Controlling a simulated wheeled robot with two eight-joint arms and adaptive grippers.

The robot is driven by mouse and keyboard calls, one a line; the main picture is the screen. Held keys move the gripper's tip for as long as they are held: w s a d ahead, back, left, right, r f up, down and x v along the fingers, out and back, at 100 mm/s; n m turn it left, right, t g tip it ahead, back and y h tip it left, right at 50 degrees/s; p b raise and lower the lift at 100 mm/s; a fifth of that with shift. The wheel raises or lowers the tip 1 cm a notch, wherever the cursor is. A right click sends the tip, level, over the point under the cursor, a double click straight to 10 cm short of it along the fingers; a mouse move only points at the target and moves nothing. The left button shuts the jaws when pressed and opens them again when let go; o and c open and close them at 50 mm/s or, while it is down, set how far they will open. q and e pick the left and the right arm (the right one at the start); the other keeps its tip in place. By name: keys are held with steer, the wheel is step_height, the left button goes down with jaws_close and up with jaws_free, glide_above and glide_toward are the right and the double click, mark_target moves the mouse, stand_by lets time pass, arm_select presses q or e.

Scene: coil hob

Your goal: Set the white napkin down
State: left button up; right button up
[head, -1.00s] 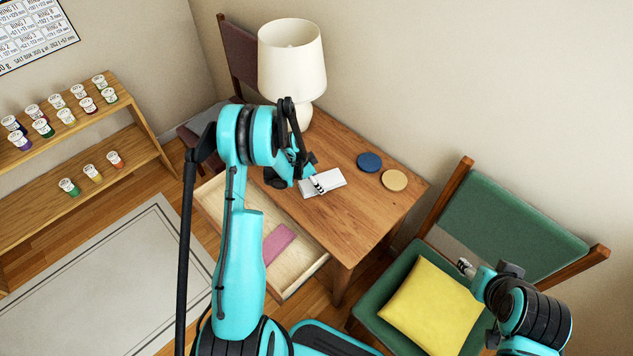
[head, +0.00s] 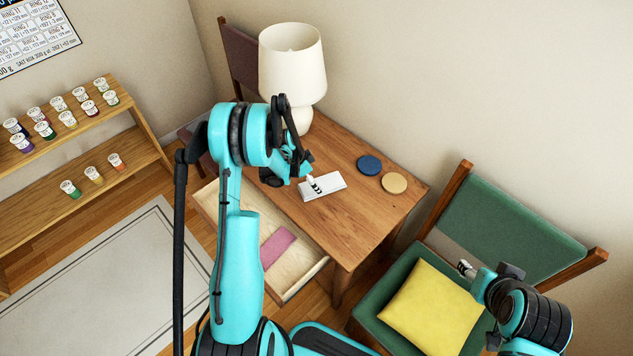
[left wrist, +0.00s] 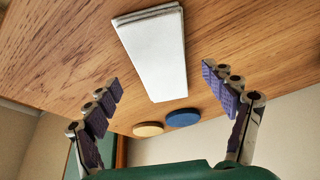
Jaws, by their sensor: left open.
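The white napkin (head: 330,188) lies folded on the wooden table, between the lamp and the front edge. It also shows flat on the wood in the left wrist view (left wrist: 155,50). My left gripper (head: 314,184) is over the left part of the napkin in the head view. In the left wrist view its two fingers (left wrist: 165,90) are spread wide, one on each side of the napkin and apart from it. My right gripper (head: 466,268) is above the green chair, far from the napkin; its jaws are too small to read.
A blue disc (head: 369,164) and a tan disc (head: 394,183) lie to the napkin's right. A white lamp (head: 292,65) stands behind. The open drawer (head: 298,279) holds a pink cloth (head: 278,247). A yellow cushion (head: 432,305) lies on the green chair (head: 512,222).

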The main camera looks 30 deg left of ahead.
arm_select(q)
steer(key=s+d+r+n+y+p, duration=0.1)
steer(key=s+d+r, duration=0.15)
steer(key=r, duration=0.65)
steer(key=s+d+r+n+p, duration=0.1)
steer(key=s+r, duration=0.2)
steer(key=r, duration=0.7)
steer(key=s+d+r+n+t, duration=0.1)
steer(key=s+d+r+n, duration=0.1)
steer(key=s, duration=0.4)
steer(key=s+d+r+n+t+y, duration=0.1)
steer(key=s+d+r+n, duration=0.1)
steer(key=s+d+r, duration=0.3)
steer(key=s+d+r+n+t+y, duration=0.1)
steer(key=s+d+r+n, duration=0.1)
steer(key=s, duration=0.6)
steer(key=shift+d+r+t, duration=0.4)
steer(key=shift+d+r, duration=0.3)
steer(key=shift+d, duration=0.25)
steer(key=shift+f, duration=0.1)
